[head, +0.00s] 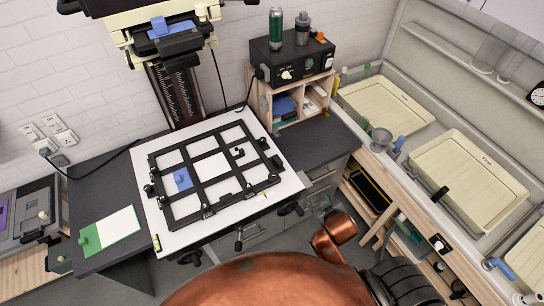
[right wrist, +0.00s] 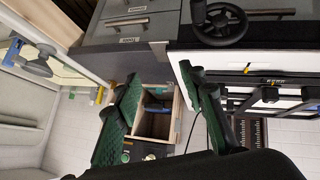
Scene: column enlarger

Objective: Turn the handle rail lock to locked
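I cannot single out the rail lock for certain. A small yellow-marked lever (right wrist: 247,69) shows at the white board's edge in the right wrist view, close to a black handwheel (right wrist: 220,24); I cannot read its setting. In the head view, black cranks (head: 240,240) sit along the front edge of the white enlarger board (head: 222,228). My right gripper (right wrist: 162,78) is open and empty, its two green-padded fingers apart, with the handwheel beyond its right finger. Its fingertips are not clear in the head view. My left gripper is not in view.
A black frame easel (head: 197,183) lies on the board below the enlarger head (head: 165,28). A shelf unit (head: 262,105) with a black box (head: 293,62) stands behind. Sinks with cream trays (head: 468,178) line the right. Drawers (head: 320,180) face the floor gap.

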